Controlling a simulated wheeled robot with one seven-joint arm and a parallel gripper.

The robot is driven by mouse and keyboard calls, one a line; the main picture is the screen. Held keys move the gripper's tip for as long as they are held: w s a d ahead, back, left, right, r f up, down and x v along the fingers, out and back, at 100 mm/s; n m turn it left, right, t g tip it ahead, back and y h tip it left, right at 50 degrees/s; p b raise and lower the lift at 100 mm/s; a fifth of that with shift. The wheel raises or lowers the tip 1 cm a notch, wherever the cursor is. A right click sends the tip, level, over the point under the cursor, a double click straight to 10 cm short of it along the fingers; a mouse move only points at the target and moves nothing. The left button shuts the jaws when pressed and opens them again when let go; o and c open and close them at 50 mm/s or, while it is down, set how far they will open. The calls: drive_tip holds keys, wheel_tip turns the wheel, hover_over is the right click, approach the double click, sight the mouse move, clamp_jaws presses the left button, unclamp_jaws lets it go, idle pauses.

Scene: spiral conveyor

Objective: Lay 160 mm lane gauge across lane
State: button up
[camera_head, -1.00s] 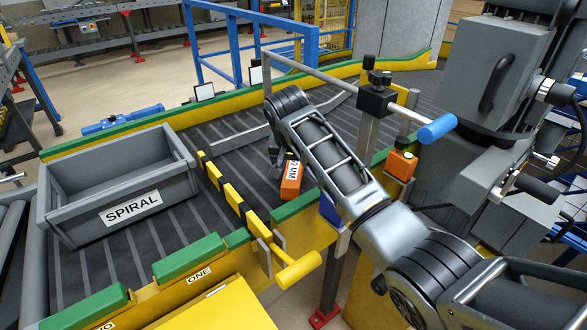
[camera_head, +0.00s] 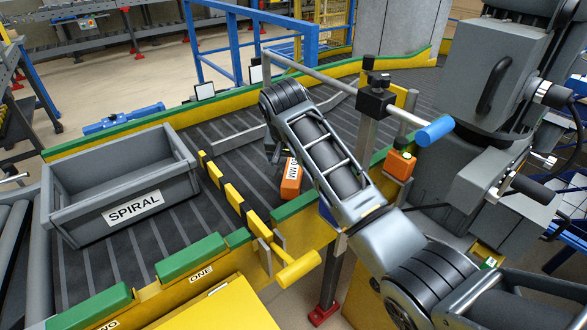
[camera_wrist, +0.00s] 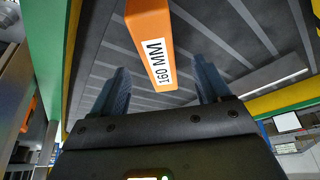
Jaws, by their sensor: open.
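The orange lane gauge (camera_head: 291,180), labelled 160 MM, lies on the dark conveyor lane near the green-topped front rail. My arm hides part of it in the head view. In the wrist view the gauge (camera_wrist: 149,35) runs from the top edge down to between my gripper's fingers. My gripper (camera_wrist: 160,90) is open, with a finger on each side of the gauge's near end and gaps on both sides. I cannot tell how far the gauge is below the fingertips. In the head view my gripper (camera_head: 273,150) is mostly hidden behind my arm.
A grey SPIRAL tote (camera_head: 135,214) stands on the lane at left. A yellow-black bar with a yellow handle (camera_head: 296,271) crosses the lane beside the gauge. A post with a blue-handled crossbar (camera_head: 436,130) stands close right of my arm. Bare lane lies behind.

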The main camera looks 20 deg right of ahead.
sight(293, 170)
drive_tip(key=shift+p+x, duration=0.5)
drive_tip(key=shift+x, duration=2.5)
drive_tip(key=shift+d, duration=0.2)
drive_tip(key=shift+c, duration=0.4)
drive_tip(key=shift+r, duration=0.1)
drive_tip(key=c, duration=1.1)
